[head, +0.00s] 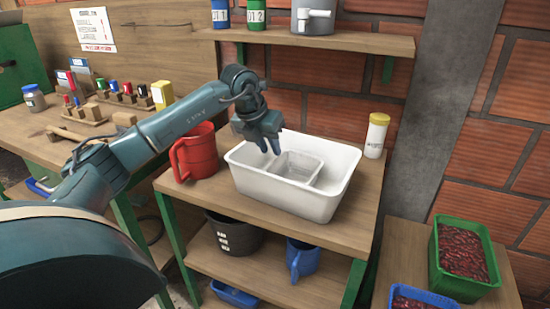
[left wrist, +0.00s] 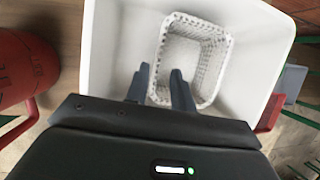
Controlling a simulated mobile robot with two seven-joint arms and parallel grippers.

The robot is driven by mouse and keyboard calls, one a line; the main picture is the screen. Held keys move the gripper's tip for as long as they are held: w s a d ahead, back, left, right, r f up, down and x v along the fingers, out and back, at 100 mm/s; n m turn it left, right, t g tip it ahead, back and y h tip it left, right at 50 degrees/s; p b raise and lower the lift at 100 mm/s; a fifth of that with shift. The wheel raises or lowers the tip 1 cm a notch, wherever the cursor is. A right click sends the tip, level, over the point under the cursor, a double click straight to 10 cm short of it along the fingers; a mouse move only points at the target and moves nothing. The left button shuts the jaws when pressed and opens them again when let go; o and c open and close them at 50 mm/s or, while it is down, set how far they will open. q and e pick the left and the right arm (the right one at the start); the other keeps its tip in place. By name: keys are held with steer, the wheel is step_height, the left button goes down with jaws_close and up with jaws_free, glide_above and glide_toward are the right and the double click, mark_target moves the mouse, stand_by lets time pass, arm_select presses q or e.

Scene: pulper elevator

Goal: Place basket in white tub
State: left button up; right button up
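The white tub (head: 318,205) stands on the wooden table and also shows in the left wrist view (left wrist: 110,45). The small pale mesh basket (head: 298,167) is inside the tub, seemingly upright and resting on its floor; the left wrist view shows it (left wrist: 190,55) open and empty. My left gripper (head: 270,147) points down over the tub, at the basket's left side. Its two fingers (left wrist: 162,88) are apart with a clear gap and nothing visibly clamped between them. Whether a finger touches the basket's rim I cannot tell. My right gripper is not in view.
A red jug (head: 196,153) stands close left of the tub, and a yellow-lidded container (head: 376,136) behind it on the right. A shelf (head: 320,38) hangs above. A green crate of red beans (head: 462,260) is at lower right.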

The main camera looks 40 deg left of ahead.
arm_select(q)
steer(key=shift+v, duration=1.55)
steer(key=shift+w, duration=0.1)
